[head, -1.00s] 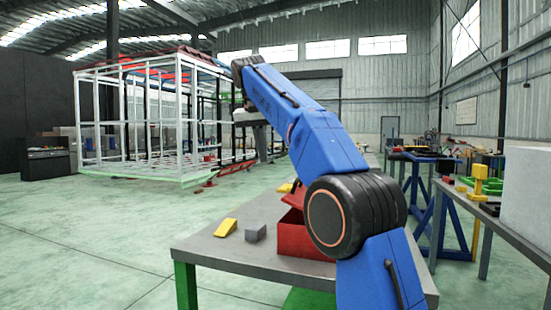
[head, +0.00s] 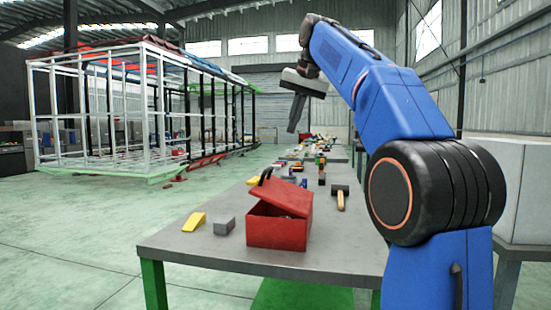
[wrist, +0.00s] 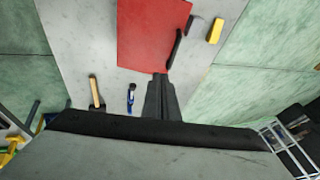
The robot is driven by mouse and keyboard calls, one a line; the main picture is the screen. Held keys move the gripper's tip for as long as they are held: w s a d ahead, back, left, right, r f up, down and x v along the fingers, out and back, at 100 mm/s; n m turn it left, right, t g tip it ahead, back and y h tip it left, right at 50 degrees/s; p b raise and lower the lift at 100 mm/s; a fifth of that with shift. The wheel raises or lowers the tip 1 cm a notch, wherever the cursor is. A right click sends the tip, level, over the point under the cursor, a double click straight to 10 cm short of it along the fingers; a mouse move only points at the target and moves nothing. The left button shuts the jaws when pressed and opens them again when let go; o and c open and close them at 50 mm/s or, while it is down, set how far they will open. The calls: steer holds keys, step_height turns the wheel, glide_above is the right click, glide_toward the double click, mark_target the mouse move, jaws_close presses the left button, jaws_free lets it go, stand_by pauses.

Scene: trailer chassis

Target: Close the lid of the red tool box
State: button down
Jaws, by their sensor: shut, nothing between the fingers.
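The red tool box (head: 278,232) stands on the near part of the grey table. Its red lid (head: 285,196) is tilted partly open, with a dark gap on the right side and a black handle (head: 266,175) at its upper left. My gripper (head: 293,130) is above and beyond the box, pointing down, shut and empty. In the wrist view the red lid (wrist: 150,30) shows from above, with my gripper (wrist: 161,78) at its lower edge in the picture. I cannot tell the height between them there.
On the grey table (head: 180,245), a yellow wedge (head: 194,221) and a grey block (head: 224,225) lie left of the box. A hammer (head: 340,195) lies behind it at the right. Several small tools lie farther back. A white-framed structure (head: 100,110) stands at the back left.

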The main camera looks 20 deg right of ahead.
glide_toward(270, 169)
steer(key=d+f, duration=0.2)
steer(key=d, duration=0.1)
steer(key=shift+w+a+f, duration=1.3)
steer(key=shift+a+f, duration=0.05)
steer(key=shift+f, duration=0.25)
steer(key=shift+w+a+f, duration=0.2)
steer(key=shift+a+f, duration=0.1)
steer(key=shift+a, duration=0.05)
steer(key=shift+w+a+f+g+h, duration=0.25)
steer(key=shift+w+a+f+h, duration=0.25)
steer(key=shift+f, duration=0.35)
steer(key=shift+w+a+f+g+h, duration=0.3)
steer(key=shift+a+f, duration=0.3)
steer(key=shift+f, duration=0.2)
steer(key=shift+w+a+f+g+h, duration=0.25)
steer(key=shift+w+a+f+h, duration=0.25)
steer(key=shift+f, duration=0.35)
steer(key=shift+s, duration=0.15)
steer(key=shift+r, duration=0.1)
